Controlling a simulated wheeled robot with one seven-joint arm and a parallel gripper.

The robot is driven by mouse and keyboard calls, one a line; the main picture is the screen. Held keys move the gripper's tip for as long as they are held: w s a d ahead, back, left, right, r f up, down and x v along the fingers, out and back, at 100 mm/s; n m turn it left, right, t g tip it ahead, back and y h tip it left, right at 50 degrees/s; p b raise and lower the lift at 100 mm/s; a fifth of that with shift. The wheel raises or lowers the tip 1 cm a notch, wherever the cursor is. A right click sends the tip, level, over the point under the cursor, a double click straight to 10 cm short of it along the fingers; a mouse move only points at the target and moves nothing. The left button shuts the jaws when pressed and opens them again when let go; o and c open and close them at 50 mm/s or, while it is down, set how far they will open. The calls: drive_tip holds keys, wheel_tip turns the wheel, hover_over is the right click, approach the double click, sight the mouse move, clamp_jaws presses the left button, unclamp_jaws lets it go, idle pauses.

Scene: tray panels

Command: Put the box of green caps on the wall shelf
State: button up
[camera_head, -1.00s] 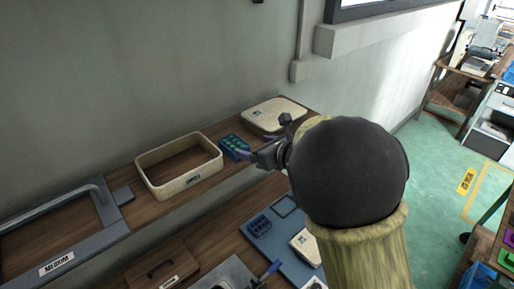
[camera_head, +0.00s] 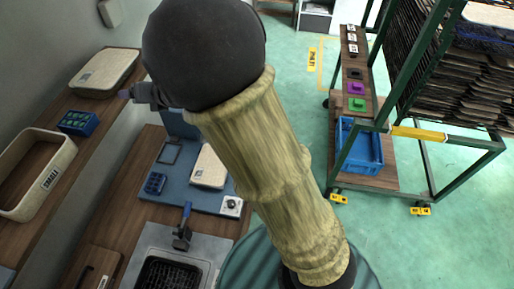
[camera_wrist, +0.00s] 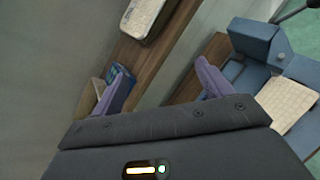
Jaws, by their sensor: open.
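The blue box of green caps (camera_head: 78,122) sits on the wooden wall shelf (camera_head: 88,148), between a cream bin and a lidded cream box. It also shows in the wrist view (camera_wrist: 121,82), partly hidden behind one finger. My gripper (camera_head: 126,95) is open and empty, to the right of the box and apart from it in the head view. In the wrist view the two purple fingers of my gripper (camera_wrist: 160,85) are spread wide with nothing between them.
The empty cream bin (camera_head: 60,160) and the lidded cream box (camera_head: 105,70) flank the box on the shelf. Below is a bench with a blue panel (camera_head: 200,200), a small dark blue box (camera_head: 154,184) and a cream pad (camera_head: 209,168). A green rack (camera_head: 420,100) stands right.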

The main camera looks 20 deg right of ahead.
drive_tip(key=s+d+f+m+h, duration=0.2)
drive_tip(key=d+m+h, duration=0.2)
drive_tip(key=d+m, duration=0.55)
drive_tip(key=s+d+f+m+h, duration=0.2)
drive_tip(key=d+m+h, duration=0.1)
drive_tip(key=d+m, duration=0.65)
drive_tip(key=s+d+f+m+g+h, duration=0.1)
drive_tip(key=s+d+f+m+g, duration=0.1)
drive_tip(key=s+m, duration=0.6)
drive_tip(key=s+d+f+m+g, duration=0.2)
drive_tip(key=s+d+m+g, duration=0.2)
drive_tip(key=s+m, duration=0.5)
drive_tip(key=d+m, duration=0.1)
drive_tip(key=d, duration=0.1)
drive_tip(key=shift+d+f+m+g+h, duration=0.3)
drive_tip(key=shift+m+g+h, duration=0.1)
